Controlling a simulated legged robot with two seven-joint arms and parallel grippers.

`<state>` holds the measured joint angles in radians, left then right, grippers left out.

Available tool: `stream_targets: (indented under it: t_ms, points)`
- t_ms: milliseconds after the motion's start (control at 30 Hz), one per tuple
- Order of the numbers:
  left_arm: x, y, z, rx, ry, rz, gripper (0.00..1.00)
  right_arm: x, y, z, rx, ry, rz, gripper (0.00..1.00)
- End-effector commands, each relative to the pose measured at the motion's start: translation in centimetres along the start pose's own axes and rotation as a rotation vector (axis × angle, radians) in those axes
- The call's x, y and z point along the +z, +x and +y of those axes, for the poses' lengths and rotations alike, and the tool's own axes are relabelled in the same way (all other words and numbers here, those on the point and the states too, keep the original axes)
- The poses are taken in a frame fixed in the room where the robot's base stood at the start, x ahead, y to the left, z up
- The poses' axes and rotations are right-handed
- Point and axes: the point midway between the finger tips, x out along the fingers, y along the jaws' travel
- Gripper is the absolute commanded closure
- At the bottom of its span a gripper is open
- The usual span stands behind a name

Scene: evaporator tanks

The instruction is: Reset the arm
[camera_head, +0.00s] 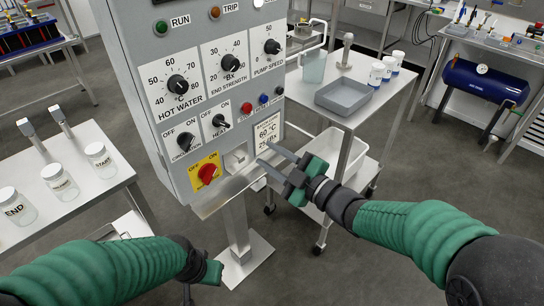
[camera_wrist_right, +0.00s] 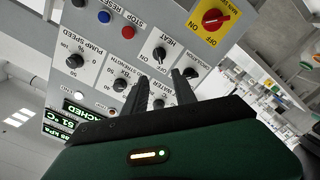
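My right gripper (camera_head: 264,153) reaches in from the right in the head view. Its two dark fingers are apart with nothing between them, close in front of the lower right of the grey control panel (camera_head: 130,62), near its set-point label (camera_head: 267,135). The right wrist view also shows the right gripper (camera_wrist_right: 159,75) open and empty, with the panel's knobs and switches behind it. My left arm comes in at the lower left, and its end (camera_head: 205,268) is low in front of the panel's stand. Its fingers cannot be made out.
The panel carries a red knob (camera_head: 208,172) and several black knobs. Labelled jars (camera_head: 62,182) stand on the left table. Grey floor lies open at centre right.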

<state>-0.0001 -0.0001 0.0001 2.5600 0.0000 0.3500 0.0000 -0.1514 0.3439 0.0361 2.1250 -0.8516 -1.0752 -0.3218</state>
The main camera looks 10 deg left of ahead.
Motion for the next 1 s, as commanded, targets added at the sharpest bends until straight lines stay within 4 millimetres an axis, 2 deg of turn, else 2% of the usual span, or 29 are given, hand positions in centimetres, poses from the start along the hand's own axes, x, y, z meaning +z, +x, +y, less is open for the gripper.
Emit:
stream_targets:
  t_ms: [467,533,600,667,733,767,800,867,900,1000]
  points:
    - [0.0,-0.1,0.0,0.0,0.0,0.0,0.64,0.0,-0.3,0.1,0.001,0.002,-0.004,0.67]
    - [-0.2,-0.7,0.0,0.0,0.0,0.0,0.64,0.6,-0.7,0.8,0.012,0.024,-0.054,0.67]
    - [-0.5,-2.1,0.0,0.0,0.0,0.0,0.64,2.5,-2.1,2.2,0.036,0.086,-0.187,0.67]
    - [-0.8,-3.6,0.0,0.0,0.0,0.0,0.64,5.2,-4.8,3.5,0.073,0.183,-0.365,0.67]
    - [-1.3,-5.7,0.0,0.0,0.0,0.0,0.64,8.4,-9.6,4.0,0.123,0.346,-0.615,0.67]
    - [-1.5,-6.5,0.0,0.0,0.0,0.0,0.64,9.6,-12.2,3.8,0.145,0.425,-0.724,0.67]
    - [-1.8,-7.5,0.0,0.0,0.0,0.001,0.64,10.7,-15.6,2.9,0.169,0.536,-0.863,0.67]
    - [-2.1,-8.8,0.0,0.0,0.0,0.001,0.64,11.3,-20.8,1.0,0.202,0.707,-1.054,0.67]
    - [-2.3,-9.5,0.0,0.0,0.0,0.001,0.64,11.1,-23.7,-0.6,0.218,0.815,-1.163,0.67]
    - [-2.6,-10.8,0.0,0.0,0.0,0.0,0.64,9.4,-29.4,-4.5,0.238,1.046,-1.373,0.67]
